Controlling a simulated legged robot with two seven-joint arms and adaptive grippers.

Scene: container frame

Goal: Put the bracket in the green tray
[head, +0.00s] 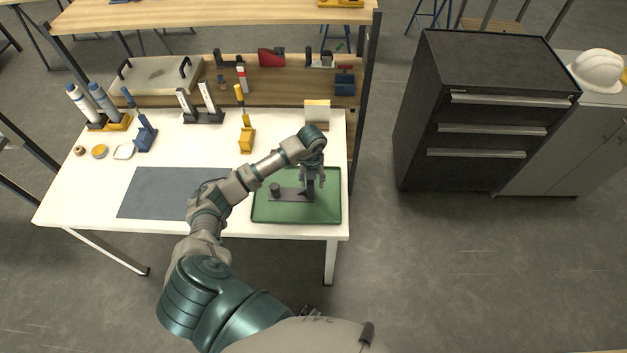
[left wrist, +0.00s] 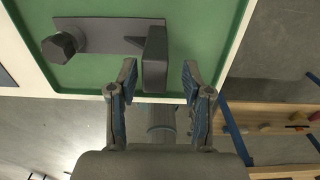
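The bracket (head: 287,195) is a dark grey flat plate with a round boss at one end and an upright tab at the other. It lies in the green tray (head: 290,215), on the right front of the table. In the left wrist view the bracket (left wrist: 110,38) lies flat on the tray's green floor (left wrist: 95,73). My left gripper (head: 313,181) is over the tab end. Its fingers (left wrist: 159,82) are open, one on each side of the tab, with visible gaps. A small part, possibly my right gripper, barely shows at the bottom; its fingers are unclear.
A dark mat (head: 160,193) lies left of the tray. A small upright box (head: 317,113) stands behind the tray. A black drawer cabinet (head: 480,110) is right, across open floor.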

